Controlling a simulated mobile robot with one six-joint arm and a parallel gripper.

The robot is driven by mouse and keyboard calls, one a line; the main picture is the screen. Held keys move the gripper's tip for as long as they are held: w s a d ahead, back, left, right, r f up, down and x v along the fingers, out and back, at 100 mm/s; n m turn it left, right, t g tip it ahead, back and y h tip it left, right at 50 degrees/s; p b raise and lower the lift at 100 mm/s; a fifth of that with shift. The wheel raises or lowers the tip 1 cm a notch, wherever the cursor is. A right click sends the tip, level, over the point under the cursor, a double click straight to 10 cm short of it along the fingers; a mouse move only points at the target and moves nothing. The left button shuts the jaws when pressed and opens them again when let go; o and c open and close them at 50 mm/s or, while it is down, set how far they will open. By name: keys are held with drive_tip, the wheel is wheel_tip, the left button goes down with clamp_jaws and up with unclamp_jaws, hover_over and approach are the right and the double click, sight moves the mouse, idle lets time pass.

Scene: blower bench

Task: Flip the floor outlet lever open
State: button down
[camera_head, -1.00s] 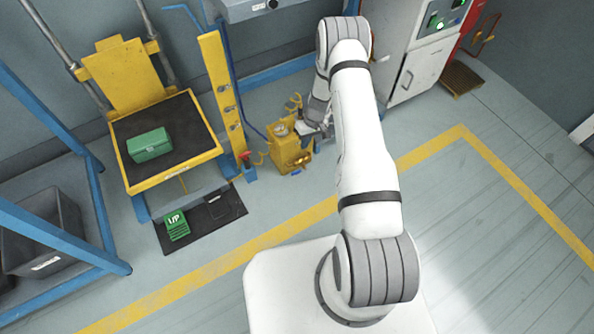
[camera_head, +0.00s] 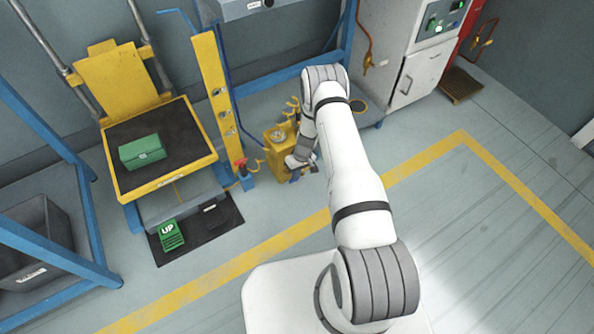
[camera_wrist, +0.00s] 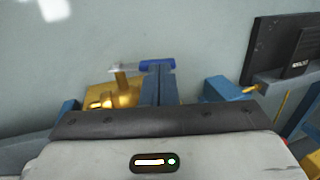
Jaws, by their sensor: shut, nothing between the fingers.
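The floor outlet is a yellow box (camera_head: 279,148) standing on the floor; my wrist partly covers its right side in the head view. In the wrist view its brass valve (camera_wrist: 118,96) shows at left, with a lever that has a blue handle (camera_wrist: 152,65) reaching to the right. My gripper (camera_wrist: 159,70) is shut and empty. Its fingertips overlap the blue handle in the wrist view; I cannot tell whether they touch it. In the head view my gripper (camera_head: 297,165) is at the box's lower right, its fingers too small to make out.
A yellow post (camera_head: 214,95) and a lift table (camera_head: 115,180) with a green case (camera_head: 142,152) stand left of the outlet. A black mat with a green UP pedal (camera_head: 170,234) lies before the table. A grey cabinet (camera_head: 418,75) stands right. The floor in front is clear.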

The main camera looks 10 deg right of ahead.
idle(0.3)
drive_tip(key=shift+s+a+f+b, duration=0.2)
drive_tip(key=shift+a+f+b, duration=0.5)
drive_tip(key=shift+b, duration=0.4)
drive_tip(key=shift+r, duration=0.15)
drive_tip(key=a+p+v, duration=0.1)
drive_tip(key=p+v, duration=0.2)
drive_tip(key=v, duration=0.4)
drive_tip(key=s+a+p+v, duration=0.1)
drive_tip(key=a+p+v, duration=0.1)
drive_tip(key=v, duration=0.5)
drive_tip(key=shift+p+v, duration=0.45)
drive_tip(key=shift+v, duration=0.3)
drive_tip(key=shift+a+r, duration=0.15)
drive_tip(key=shift+a, duration=0.05)
